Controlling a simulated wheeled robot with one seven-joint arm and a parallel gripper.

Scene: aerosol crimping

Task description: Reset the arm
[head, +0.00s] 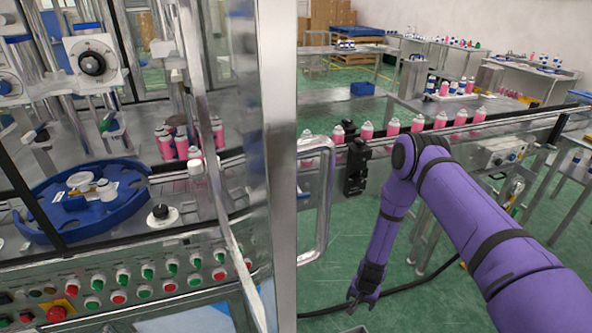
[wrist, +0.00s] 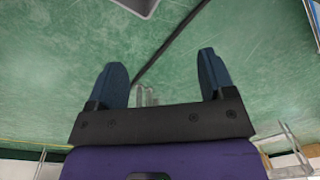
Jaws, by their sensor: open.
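My purple arm (head: 465,205) reaches in from the right in the head view and bends down at the elbow. My gripper (head: 362,302) hangs low over the green floor, in front of the conveyor. In the wrist view my gripper (wrist: 165,78) shows two dark blue fingers wide apart with nothing held between them. Green floor and a dark cable lie beyond the fingers.
A crimping machine (head: 278,150) with a metal frame and a button panel (head: 150,280) stands at the left. A conveyor (head: 415,133) carries several pink cans (head: 366,130) behind my arm. A black cable (head: 410,280) lies on the open green floor (head: 420,312).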

